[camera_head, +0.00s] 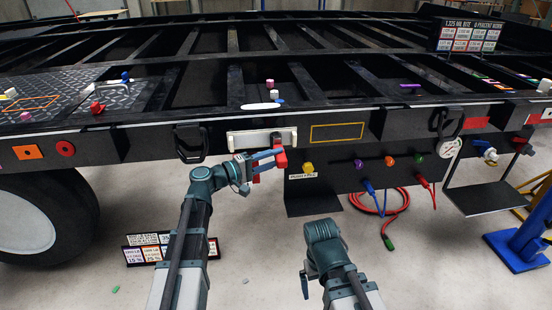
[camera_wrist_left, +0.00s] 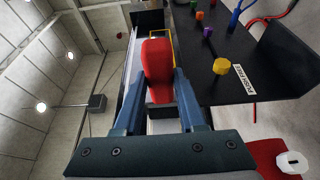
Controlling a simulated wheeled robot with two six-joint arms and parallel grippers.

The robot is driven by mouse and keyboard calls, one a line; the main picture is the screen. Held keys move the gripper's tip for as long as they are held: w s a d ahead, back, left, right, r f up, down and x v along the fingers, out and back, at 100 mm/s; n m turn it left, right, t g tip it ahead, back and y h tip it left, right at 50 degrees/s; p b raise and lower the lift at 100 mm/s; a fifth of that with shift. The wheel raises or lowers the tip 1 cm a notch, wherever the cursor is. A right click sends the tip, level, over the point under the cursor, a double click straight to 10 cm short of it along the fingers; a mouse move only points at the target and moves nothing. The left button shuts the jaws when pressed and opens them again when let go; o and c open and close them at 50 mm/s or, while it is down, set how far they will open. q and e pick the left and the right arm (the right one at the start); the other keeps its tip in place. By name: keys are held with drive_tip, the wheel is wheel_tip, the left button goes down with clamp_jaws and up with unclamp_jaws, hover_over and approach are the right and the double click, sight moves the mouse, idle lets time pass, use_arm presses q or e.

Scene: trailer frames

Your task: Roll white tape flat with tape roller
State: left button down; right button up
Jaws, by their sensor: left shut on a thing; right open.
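The tape roller shows as a red tool (camera_head: 280,156) at the trailer's side rail, upright in the head view. It also shows as a rounded red body (camera_wrist_left: 157,70) in the left wrist view. My left gripper (camera_head: 266,162) is shut on it, with blue fingers on both sides. The white tape (camera_head: 247,140) is a pale horizontal strip on the dark rail, just behind and left of the tool. Whether the roller touches the tape I cannot tell. My right gripper (camera_head: 308,280) is open and empty, low in front of the trailer; its fingers are mostly hidden.
A yellow outlined rectangle (camera_head: 337,132) lies right of the tape. Below is a dark panel with a yellow knob (camera_head: 307,167) and coloured connectors. A black latch (camera_head: 191,142) hangs to the left. Red and blue hoses (camera_head: 385,205) hang at the right. The floor in front is mostly open.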

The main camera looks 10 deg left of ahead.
use_arm(q)
drive_tip(key=shift+s+a, duration=0.2)
drive_tip(key=shift+a, duration=0.3)
drive_tip(key=shift+s+a, duration=0.15)
drive_tip(key=shift+a, duration=0.3)
drive_tip(key=shift+s+a, duration=0.25)
drive_tip(key=shift+a, duration=0.9)
